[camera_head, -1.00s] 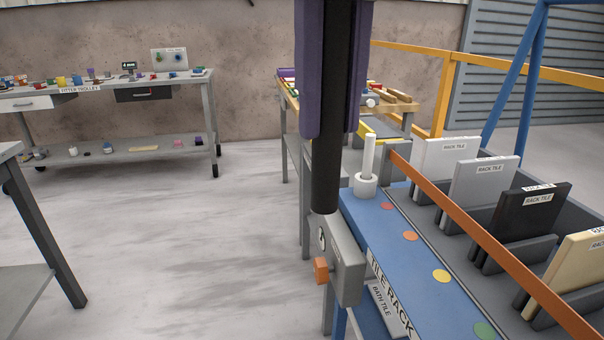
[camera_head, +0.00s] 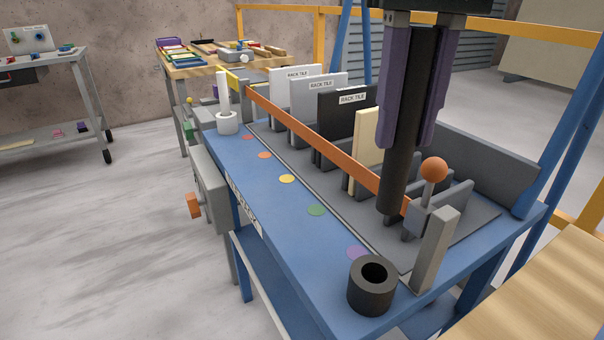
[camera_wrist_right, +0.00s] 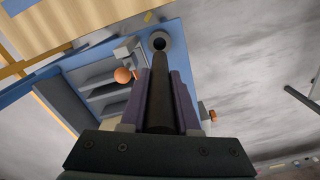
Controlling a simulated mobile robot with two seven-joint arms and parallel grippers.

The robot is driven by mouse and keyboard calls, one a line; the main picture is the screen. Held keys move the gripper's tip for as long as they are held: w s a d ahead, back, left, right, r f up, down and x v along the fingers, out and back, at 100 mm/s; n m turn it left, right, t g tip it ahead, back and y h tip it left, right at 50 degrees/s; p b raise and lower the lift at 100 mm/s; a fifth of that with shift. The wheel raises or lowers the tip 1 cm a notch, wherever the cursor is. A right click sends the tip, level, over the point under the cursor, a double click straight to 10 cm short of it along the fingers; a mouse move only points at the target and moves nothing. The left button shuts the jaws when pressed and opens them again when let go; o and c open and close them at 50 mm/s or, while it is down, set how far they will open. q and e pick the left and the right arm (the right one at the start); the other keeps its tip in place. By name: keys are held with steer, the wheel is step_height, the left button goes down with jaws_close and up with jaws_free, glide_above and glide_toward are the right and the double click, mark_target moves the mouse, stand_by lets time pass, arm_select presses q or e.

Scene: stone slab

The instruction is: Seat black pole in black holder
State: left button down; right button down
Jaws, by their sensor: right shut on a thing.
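The black pole (camera_head: 395,190) hangs nearly upright, tilted slightly, in my right gripper (camera_head: 412,140), whose purple fingers are shut on its upper part. In the head view its lower end shows above and behind the black holder, to its right. The black holder (camera_head: 372,291) is a short ring with an open, empty hole at the front corner of the blue rack table. In the right wrist view the pole (camera_wrist_right: 160,85) runs from the gripper (camera_wrist_right: 160,100) toward the holder (camera_wrist_right: 161,42), its far end showing just below the ring. My left gripper is not in view.
An orange bar (camera_head: 320,140) crosses the rack in front of several tiles (camera_head: 345,120). An orange ball knob (camera_head: 434,170) and a grey post (camera_head: 435,250) stand close right of the pole. A white pole in a white holder (camera_head: 227,123) stands at the table's far end.

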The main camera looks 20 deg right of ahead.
mark_target(388, 208)
step_height(388, 208, down, 11)
steer(key=shift+r, duration=0.1)
step_height(388, 208, down, 4)
steer(key=shift+f+b, duration=0.15)
steer(key=shift+b, duration=0.2)
steer(key=shift+f, duration=0.15)
steer(key=c, duration=0.6)
jaws_free()
steer(key=shift+c, duration=0.2)
